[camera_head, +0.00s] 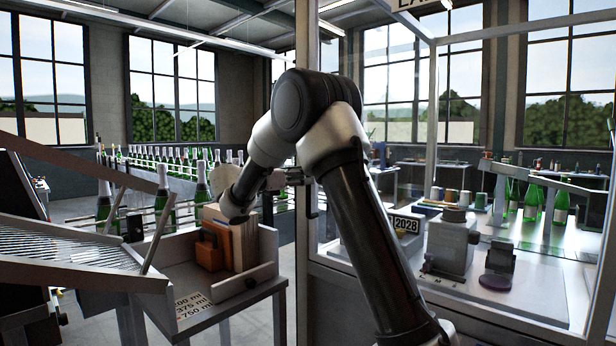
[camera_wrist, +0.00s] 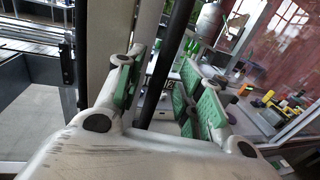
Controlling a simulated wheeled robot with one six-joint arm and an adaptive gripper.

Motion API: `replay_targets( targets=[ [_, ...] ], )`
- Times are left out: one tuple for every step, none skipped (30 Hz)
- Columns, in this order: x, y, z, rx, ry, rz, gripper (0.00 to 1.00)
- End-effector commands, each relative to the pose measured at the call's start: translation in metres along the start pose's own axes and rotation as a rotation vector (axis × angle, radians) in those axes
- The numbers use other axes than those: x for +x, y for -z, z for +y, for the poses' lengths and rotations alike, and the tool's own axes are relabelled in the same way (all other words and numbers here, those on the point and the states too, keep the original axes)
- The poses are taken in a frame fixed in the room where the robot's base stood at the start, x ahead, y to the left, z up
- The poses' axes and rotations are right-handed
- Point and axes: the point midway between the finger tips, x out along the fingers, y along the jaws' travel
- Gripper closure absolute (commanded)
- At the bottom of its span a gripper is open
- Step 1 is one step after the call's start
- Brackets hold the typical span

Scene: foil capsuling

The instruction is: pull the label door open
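The label door appears to be a glass panel of the framed enclosure on the right, by the pale post (camera_head: 307,60). A sign starting "LA" (camera_head: 420,4) hangs above it. My arm hides much of this side, and I cannot tell how far the door stands open. In the wrist view a dark upright bar (camera_wrist: 174,45), seemingly the door handle, runs between my fingers. My gripper (camera_wrist: 163,95) is open, with green pads on both sides of the bar and visible gaps. In the head view my gripper (camera_head: 303,180) is beside the post.
Inside the enclosure are a grey machine (camera_head: 452,242), a "2028" sign (camera_head: 406,224) and green bottles (camera_head: 532,203). At left stands a bench with a wooden box (camera_head: 212,250) and a sloping rack (camera_head: 60,255). Bottles line a conveyor (camera_head: 150,165) behind.

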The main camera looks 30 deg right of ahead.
Motion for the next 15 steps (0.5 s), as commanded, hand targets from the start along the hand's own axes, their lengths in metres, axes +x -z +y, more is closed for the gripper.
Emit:
replay_targets(
  targets=[
    [0.008, 0.0, -0.001, 0.001, 0.002, 0.0, 0.63],
    [0.012, 0.0, 0.0, 0.001, 0.002, 0.001, 0.63],
    [0.016, 0.0, -0.001, 0.001, 0.002, 0.001, 0.63],
    [0.019, 0.0, -0.001, 0.001, 0.002, 0.001, 0.63],
    [0.021, 0.0, -0.001, 0.001, 0.002, 0.001, 0.63],
    [0.023, 0.0, -0.001, 0.001, 0.001, 0.001, 0.63],
    [0.024, 0.0, 0.0, 0.001, 0.001, 0.001, 0.63],
    [0.025, 0.0, 0.0, 0.001, 0.0, 0.001, 0.63],
    [0.025, 0.0, 0.0, 0.001, -0.001, 0.001, 0.63],
    [0.025, 0.0, 0.0, 0.001, -0.001, 0.001, 0.63],
    [0.025, 0.0, 0.0, 0.001, -0.001, 0.002, 0.63],
    [0.025, 0.0, 0.0, 0.001, -0.001, 0.002, 0.63],
    [0.025, 0.0, 0.0, 0.001, -0.001, 0.002, 0.63],
    [0.025, 0.0, 0.0, 0.002, -0.001, 0.002, 0.63],
    [0.025, 0.0, 0.0, 0.002, 0.0, 0.002, 0.65]
  ],
)
